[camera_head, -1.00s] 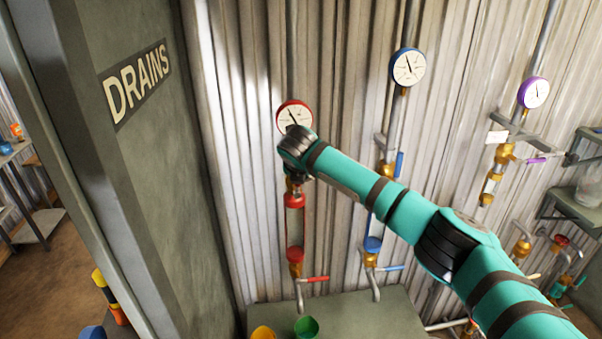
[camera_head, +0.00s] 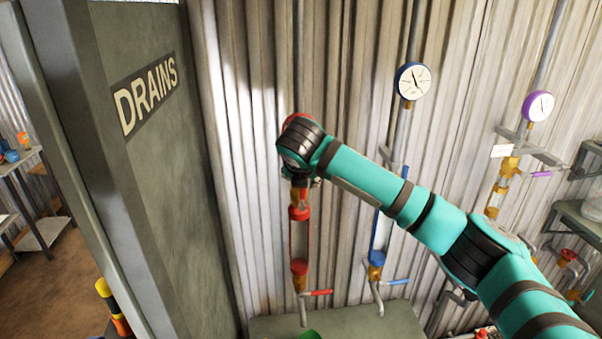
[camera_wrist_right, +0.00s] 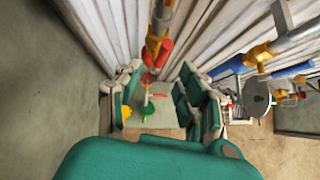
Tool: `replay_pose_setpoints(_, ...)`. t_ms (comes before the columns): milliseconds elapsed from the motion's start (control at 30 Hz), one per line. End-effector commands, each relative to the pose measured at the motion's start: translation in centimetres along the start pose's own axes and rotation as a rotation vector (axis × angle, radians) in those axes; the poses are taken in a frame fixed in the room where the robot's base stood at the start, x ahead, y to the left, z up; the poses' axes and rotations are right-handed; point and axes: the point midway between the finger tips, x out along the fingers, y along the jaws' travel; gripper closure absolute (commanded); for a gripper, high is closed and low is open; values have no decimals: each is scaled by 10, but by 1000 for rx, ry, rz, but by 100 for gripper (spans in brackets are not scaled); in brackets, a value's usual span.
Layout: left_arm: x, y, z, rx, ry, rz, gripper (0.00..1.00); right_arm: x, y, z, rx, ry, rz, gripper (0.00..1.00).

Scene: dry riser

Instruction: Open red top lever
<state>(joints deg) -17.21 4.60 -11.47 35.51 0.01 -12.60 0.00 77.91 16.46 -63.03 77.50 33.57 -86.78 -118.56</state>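The red-marked riser runs down the wall in the head view, with a red-ended sight tube (camera_head: 299,235) and a lower red lever (camera_head: 318,292). My right wrist covers most of its red gauge (camera_head: 290,119) and the area of the top lever. In the right wrist view a brass valve (camera_wrist_right: 155,42) with a red piece (camera_wrist_right: 165,52), seemingly the top lever, stands in front of my right gripper (camera_wrist_right: 161,75). The gripper's fingers are spread wide on either side of the riser. Contact with the lever cannot be made out. My left gripper is out of view.
A dark panel marked DRAINS (camera_head: 146,95) stands close on the left. The blue riser with its blue gauge (camera_head: 412,80) is to the right, and a purple gauge (camera_head: 538,106) is farther right. A grey-green ledge (camera_head: 375,322) lies below.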

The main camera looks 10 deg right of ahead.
Motion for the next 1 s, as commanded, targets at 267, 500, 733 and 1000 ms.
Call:
replay_pose_setpoints(267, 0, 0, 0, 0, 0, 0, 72, -29, 1, 0, -1, -1, 1, 61)
replay_pose_setpoints(500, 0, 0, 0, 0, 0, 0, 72, -31, 1, 0, -1, 0, 0, 61)
replay_pose_setpoints(733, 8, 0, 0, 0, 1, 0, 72, -3, 1, -20, 86, 30, 18, 61)
replay_pose_setpoints(1000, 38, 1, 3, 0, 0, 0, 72, 140, -13, -141, 650, 184, 61, 61)
